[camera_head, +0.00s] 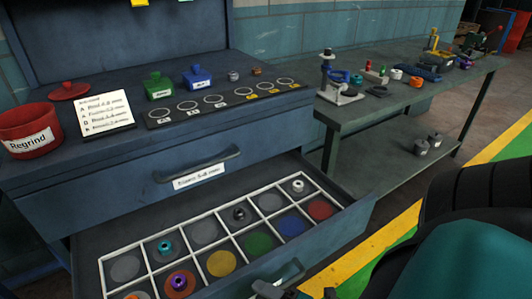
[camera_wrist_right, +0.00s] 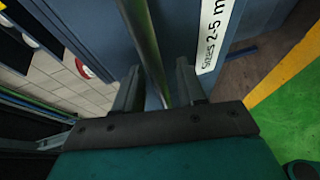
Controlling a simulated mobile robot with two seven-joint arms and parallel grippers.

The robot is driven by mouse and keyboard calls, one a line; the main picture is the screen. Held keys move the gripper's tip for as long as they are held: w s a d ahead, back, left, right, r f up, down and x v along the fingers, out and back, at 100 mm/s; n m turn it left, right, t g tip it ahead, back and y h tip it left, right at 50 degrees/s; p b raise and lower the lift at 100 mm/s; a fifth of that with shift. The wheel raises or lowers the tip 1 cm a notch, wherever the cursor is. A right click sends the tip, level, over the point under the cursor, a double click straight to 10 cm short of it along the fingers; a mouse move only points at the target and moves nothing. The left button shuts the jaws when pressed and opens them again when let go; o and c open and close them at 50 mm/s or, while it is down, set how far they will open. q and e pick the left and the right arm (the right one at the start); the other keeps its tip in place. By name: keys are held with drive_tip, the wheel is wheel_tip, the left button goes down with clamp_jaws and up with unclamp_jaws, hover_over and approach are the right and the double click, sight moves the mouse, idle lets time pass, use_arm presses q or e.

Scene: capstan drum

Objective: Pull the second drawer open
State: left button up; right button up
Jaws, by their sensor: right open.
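The second drawer (camera_head: 350,215) of the blue cabinet stands pulled out below a closed upper drawer (camera_head: 100,190). White dividers split its inside into compartments with coloured discs, and several small parts sit in them. My right gripper (camera_head: 272,289) is at the drawer's front, at the bottom edge of the head view, partly cut off. In the right wrist view its jaws (camera_wrist_right: 158,82) are open, with the drawer's bar handle (camera_wrist_right: 146,40) running between the fingers. Whether a finger touches the bar I cannot tell. A white size label (camera_wrist_right: 214,35) is beside it. My left gripper is not in view.
On the cabinet top are a red "Regrind" bin (camera_head: 30,132), a white note card (camera_head: 104,113), and green (camera_head: 158,86) and blue (camera_head: 197,77) blocks. A workbench (camera_head: 385,105) with tools stands at the right. A yellow-green floor stripe (camera_head: 390,240) runs alongside.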

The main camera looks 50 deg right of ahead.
drive_tip(key=v, duration=1.3)
drive_tip(key=shift+d, duration=0.1)
